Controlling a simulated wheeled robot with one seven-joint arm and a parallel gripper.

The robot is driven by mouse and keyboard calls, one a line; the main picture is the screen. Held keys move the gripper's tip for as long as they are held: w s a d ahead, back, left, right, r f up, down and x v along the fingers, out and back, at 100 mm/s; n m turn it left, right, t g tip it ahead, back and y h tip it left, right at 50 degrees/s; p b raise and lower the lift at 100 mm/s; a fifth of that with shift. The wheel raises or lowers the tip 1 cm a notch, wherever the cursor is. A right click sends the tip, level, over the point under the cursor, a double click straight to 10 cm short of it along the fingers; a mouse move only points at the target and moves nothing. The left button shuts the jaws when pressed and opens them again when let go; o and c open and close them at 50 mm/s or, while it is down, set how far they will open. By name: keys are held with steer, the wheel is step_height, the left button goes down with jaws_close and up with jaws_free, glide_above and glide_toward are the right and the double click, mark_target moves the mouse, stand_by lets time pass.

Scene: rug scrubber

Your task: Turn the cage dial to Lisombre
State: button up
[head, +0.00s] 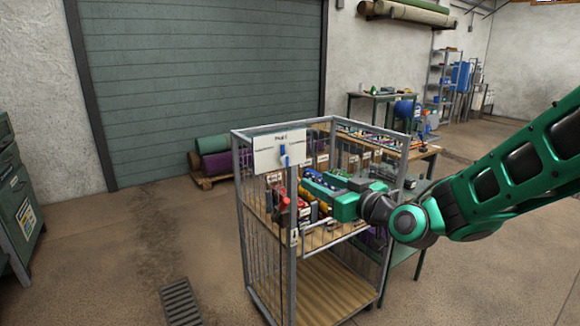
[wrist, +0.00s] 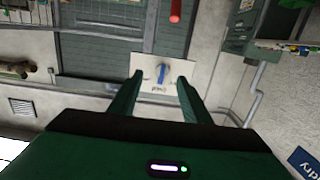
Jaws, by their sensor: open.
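The cage dial is a small blue knob (head: 284,155) on a white plate (head: 265,158) at the top front corner of the wire cage (head: 240,190). The plate has a heading and small labels that I cannot read, so Lisombre cannot be picked out. In the wrist view the blue knob (wrist: 161,72) shows upright on the plate (wrist: 178,86), between and beyond my two fingertips. My gripper (wrist: 159,77) is open and empty. In the head view my gripper (head: 306,180) reaches over the cage from the right, right of and a little below the dial.
A red handle (head: 283,201) hangs on the cage front below the plate. Several coloured items stand on the cage's upper shelf under my gripper. A wooden-topped bench (head: 425,152) stands behind right. Floor is free left of the cage, except a flat grate (head: 181,302).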

mark_target(287, 161)
steer(key=shift+t, duration=0.4)
steer(key=x, duration=0.4)
steer(key=r+x, duration=0.1)
steer(key=x, duration=0.2)
steer(key=a+x, duration=0.1)
steer(key=x, duration=0.3)
steer(key=shift+a+r, duration=0.25)
steer(key=c, duration=1)
steer(key=shift+s+a, duration=0.1)
